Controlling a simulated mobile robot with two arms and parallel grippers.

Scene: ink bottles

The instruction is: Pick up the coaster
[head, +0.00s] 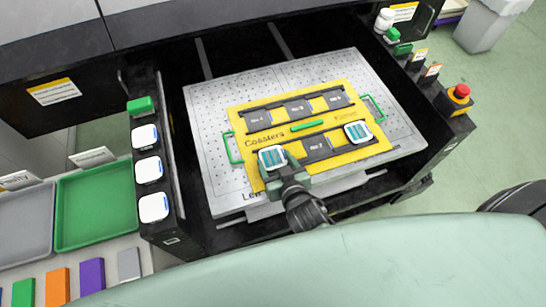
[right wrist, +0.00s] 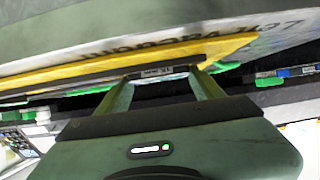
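A yellow board (head: 262,172) marked "Coasters" lies on a perforated metal plate, with dark numbered slots and green handles. One square coaster with a white rim and teal top (head: 271,157) lies at the board's near left. A similar coaster (head: 358,132) lies at its right. My right gripper (head: 284,167) is at the near edge of the left coaster and partly covers it. In the right wrist view its two fingers (right wrist: 161,75) stand apart over the board; whether they touch the coaster is unclear. My left gripper is not in view.
White-topped square items (head: 149,170) stand on a black rack at the left. A green tray (head: 95,208) and a grey tray (head: 25,226) lie further left. A red button (head: 462,91) and white bottle (head: 384,19) are on the right ledge. The drawer walls surround the plate.

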